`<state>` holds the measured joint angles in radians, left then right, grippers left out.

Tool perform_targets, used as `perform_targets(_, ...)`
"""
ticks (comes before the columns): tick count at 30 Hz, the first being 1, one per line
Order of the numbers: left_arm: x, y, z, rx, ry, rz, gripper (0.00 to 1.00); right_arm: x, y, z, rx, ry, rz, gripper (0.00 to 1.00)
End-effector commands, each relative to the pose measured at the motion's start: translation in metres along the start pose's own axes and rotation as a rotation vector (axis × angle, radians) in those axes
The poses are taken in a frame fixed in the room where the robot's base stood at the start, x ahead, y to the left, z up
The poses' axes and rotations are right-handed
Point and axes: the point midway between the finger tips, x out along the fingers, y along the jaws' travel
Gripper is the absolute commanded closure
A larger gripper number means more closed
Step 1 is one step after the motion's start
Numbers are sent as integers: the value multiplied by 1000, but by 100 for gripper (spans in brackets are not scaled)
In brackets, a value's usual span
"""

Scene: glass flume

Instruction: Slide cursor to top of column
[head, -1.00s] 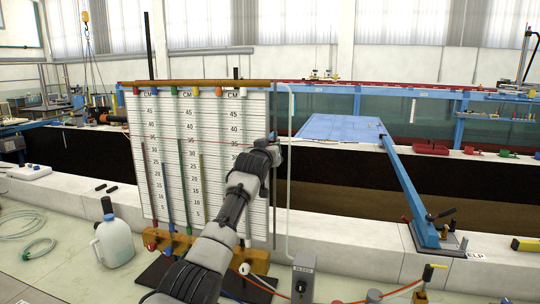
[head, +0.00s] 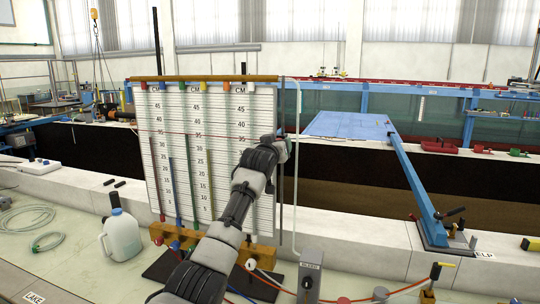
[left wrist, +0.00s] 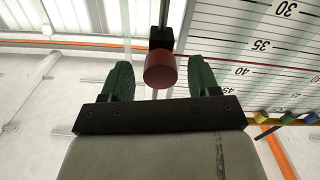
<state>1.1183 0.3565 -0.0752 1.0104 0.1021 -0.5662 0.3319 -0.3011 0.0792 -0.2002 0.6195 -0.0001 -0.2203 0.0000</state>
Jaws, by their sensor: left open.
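The white column board (head: 215,165) stands upright with a centimetre scale and several coloured tubes. The cursor's thin red line (head: 205,135) crosses it, and in the left wrist view the line (left wrist: 240,63) lies between the 35 and 40 marks. The cursor's red round knob (left wrist: 160,69) sits on a dark stem at the board's side. My left gripper (head: 281,147) is at the board's right edge. In the left wrist view its green fingers (left wrist: 160,80) are open, one on each side of the knob, with gaps visible. My right gripper is not in view.
A wooden rail (head: 205,78) with coloured caps tops the board. A clear tube (head: 298,160) runs down just right of my gripper. A white jug (head: 122,236) stands left of the board, and a grey box (head: 310,277) is at the front.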

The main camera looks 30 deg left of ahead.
Motion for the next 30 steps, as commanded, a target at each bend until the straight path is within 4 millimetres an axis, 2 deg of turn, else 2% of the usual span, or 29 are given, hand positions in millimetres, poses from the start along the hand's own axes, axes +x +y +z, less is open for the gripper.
perform_targets(10,-51,-2,5,0,3,0,39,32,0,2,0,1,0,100)
perform_targets(18,-86,-1,2,0,3,0,39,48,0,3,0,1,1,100)
perform_targets(24,-95,-1,1,-1,0,-1,39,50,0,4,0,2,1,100)
perform_targets(30,-96,-1,0,-1,0,-1,39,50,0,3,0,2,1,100)
